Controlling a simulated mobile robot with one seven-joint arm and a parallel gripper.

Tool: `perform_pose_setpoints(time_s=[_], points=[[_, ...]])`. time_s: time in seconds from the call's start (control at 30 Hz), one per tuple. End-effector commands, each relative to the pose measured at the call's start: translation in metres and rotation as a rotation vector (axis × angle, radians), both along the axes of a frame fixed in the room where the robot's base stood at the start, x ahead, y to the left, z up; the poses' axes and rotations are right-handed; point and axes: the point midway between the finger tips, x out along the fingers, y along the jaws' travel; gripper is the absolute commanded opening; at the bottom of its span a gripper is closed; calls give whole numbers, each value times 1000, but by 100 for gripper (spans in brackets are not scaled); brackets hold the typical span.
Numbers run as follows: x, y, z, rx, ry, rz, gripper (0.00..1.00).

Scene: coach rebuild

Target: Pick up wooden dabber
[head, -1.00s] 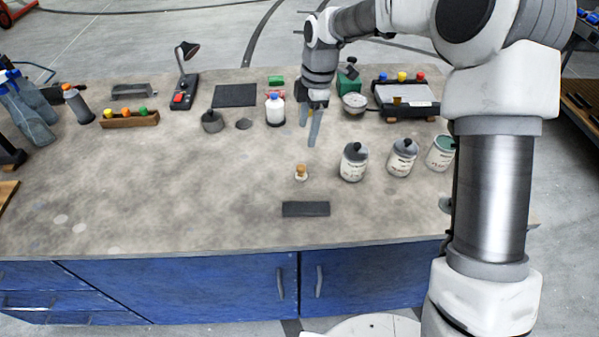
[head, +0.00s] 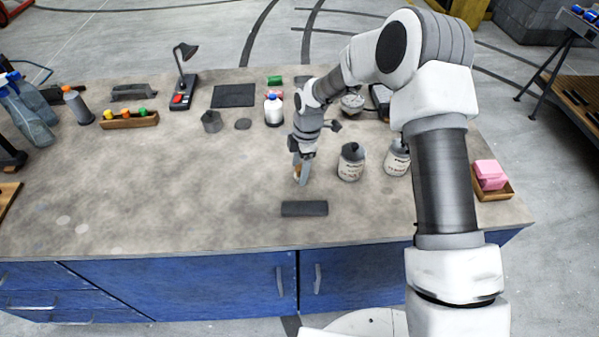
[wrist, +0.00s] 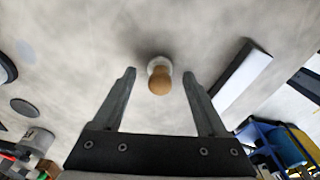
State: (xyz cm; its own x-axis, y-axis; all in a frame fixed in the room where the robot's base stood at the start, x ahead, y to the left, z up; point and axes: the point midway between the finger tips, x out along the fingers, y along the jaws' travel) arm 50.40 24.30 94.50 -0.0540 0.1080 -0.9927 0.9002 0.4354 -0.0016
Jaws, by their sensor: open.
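The wooden dabber (wrist: 159,79) has a tan wooden knob and a pale base, and stands on the grey worktop. In the wrist view it lies between the tips of my open gripper (wrist: 163,80), with a gap on each side.
A dark grey block (head: 304,209) lies just in front of my gripper. A white jar with a dark lid (head: 351,163) stands close on the right, with another labelled jar (head: 397,158) beyond it.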

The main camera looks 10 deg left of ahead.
Motion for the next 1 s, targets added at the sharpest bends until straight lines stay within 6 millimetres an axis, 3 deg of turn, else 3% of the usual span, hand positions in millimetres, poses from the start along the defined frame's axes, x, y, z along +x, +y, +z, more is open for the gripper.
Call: perform_pose_setpoints(time_s=[0.33, 0.73, 1.0], points=[[0, 1, -8, 1, -2, 0, 73], [0, 1, -7, 1, -2, 0, 1], [0, 1, -7, 1, -2, 0, 0]])
